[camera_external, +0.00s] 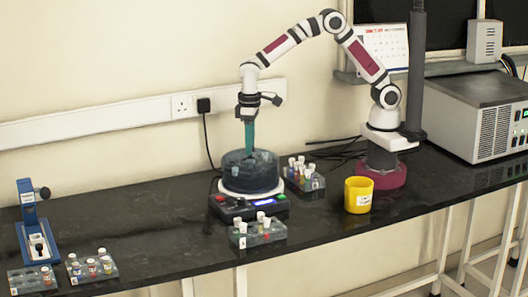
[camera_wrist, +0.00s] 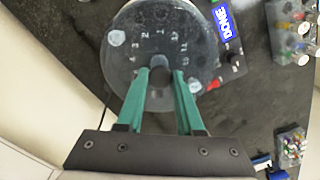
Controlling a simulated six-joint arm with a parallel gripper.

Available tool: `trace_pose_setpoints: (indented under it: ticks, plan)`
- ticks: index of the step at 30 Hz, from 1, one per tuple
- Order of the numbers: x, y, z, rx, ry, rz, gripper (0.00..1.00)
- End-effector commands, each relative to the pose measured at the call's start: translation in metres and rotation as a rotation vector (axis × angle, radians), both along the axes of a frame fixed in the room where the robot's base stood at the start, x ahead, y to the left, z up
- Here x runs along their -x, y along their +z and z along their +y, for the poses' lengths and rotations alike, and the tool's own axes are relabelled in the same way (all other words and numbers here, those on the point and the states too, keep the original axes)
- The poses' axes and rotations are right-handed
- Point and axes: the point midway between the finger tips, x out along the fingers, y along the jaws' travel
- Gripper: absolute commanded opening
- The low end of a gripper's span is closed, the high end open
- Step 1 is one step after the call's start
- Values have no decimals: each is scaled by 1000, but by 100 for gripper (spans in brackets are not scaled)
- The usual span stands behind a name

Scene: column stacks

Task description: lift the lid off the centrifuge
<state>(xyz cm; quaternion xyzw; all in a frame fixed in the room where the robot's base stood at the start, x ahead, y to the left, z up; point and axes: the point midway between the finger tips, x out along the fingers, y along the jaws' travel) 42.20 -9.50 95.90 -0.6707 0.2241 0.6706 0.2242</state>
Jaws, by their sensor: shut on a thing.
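The centrifuge (camera_external: 236,207) stands on the black bench, with a dark control base and a blue display reading DONE (camera_wrist: 222,20) in the wrist view. Its round, smoky see-through lid (camera_external: 262,173) sits over the top; in the wrist view the lid (camera_wrist: 150,30) shows numbers beneath it. My gripper (camera_external: 249,149) points straight down at the lid's middle. In the wrist view its green fingers (camera_wrist: 160,77) are shut on the grey knob at the lid's centre. I see no clear gap under the lid.
Tube racks stand close by, one behind right (camera_external: 305,180) and one in front (camera_external: 258,237). A yellow cup (camera_external: 358,195) is to the right. A blue device (camera_external: 33,225) and two more racks are far left. The bench between is clear.

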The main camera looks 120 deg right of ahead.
Motion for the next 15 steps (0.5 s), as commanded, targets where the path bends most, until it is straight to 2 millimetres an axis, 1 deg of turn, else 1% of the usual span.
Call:
trace_pose_setpoints:
  ticks: [4, 6, 8, 12, 15]
  plan:
    - [0, 1, 0, 1, 0, -1, 0]
    - [-1, 8, 0, 1, 1, -3, 0]
    - [-1, 20, 0, 1, -1, -5, 0]
    - [-1, 59, 0, 1, -1, -7, 0]
    - [-1, 82, 0, 1, 0, -4, 0]
